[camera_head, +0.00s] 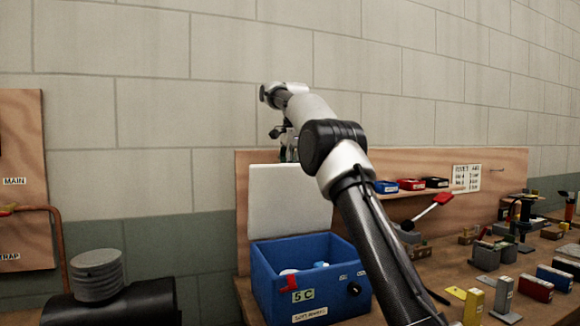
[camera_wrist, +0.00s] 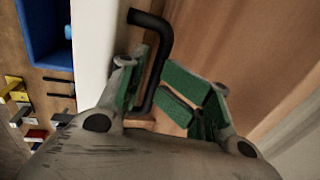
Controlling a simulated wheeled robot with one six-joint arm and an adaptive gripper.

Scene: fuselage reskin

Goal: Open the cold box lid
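The blue cold box (camera_head: 275,277) stands on the bench, and its white lid (camera_head: 289,200) is raised to about upright at its back. White and blue items show inside the box. My gripper (camera_head: 285,142) is at the lid's top edge, partly hidden by my arm. In the wrist view my gripper (camera_wrist: 175,78) is open, with its green-padded fingers apart. The lid's black handle (camera_wrist: 160,55) passes between the fingers, close to the left one; I cannot tell whether they touch. The white lid edge (camera_wrist: 92,45) and the blue box (camera_wrist: 42,40) also show there.
A wooden back panel (camera_head: 470,165) stands behind the box, with a shelf of small blue, red and black bins (camera_head: 411,184). Several small blocks and fixtures crowd the bench at right. A grey cylinder (camera_head: 97,273) stands at left.

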